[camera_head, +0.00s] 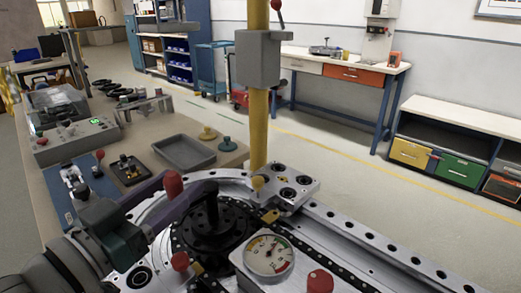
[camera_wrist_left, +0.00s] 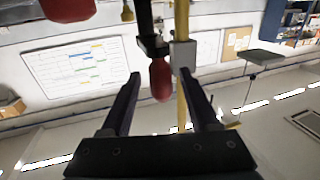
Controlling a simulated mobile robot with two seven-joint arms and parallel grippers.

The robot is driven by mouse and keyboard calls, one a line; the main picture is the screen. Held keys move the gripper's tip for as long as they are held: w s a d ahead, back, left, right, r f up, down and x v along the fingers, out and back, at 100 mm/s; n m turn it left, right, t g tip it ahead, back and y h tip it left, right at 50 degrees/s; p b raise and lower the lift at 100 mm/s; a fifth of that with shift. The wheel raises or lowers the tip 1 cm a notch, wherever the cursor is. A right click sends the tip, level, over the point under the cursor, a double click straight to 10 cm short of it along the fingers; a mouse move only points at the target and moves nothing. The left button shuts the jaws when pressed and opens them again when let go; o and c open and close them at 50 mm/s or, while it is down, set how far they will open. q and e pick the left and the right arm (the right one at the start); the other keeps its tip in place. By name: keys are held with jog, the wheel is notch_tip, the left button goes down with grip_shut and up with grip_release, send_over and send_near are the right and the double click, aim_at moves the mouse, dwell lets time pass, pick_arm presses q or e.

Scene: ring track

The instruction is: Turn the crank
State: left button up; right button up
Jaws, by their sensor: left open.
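A crank handle (camera_head: 173,183), a red upright grip, stands at the left of the round black hub (camera_head: 205,243) on the ring track. My left gripper (camera_head: 186,185) reaches in from the left with its fingers open. In the left wrist view, which is upside down, the red handle (camera_wrist_left: 160,80) appears between the two open fingertips (camera_wrist_left: 168,82), with a visible gap on each side. I see no contact. The lower part of the crank is partly hidden by my fingers in the head view. My right gripper is not in view.
A yellow post (camera_head: 259,130) with a grey box (camera_head: 258,58) stands just behind the hub. A gauge (camera_head: 268,255) and a red knob (camera_head: 320,281) are in front. Another red knob (camera_head: 180,261) is below my fingers. A table with a grey tray (camera_head: 184,151) stands at left.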

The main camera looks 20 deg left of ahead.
pick_arm(q)
jog(key=shift+w+d, duration=0.2)
jog(key=shift+w, duration=1.6)
grip_shut()
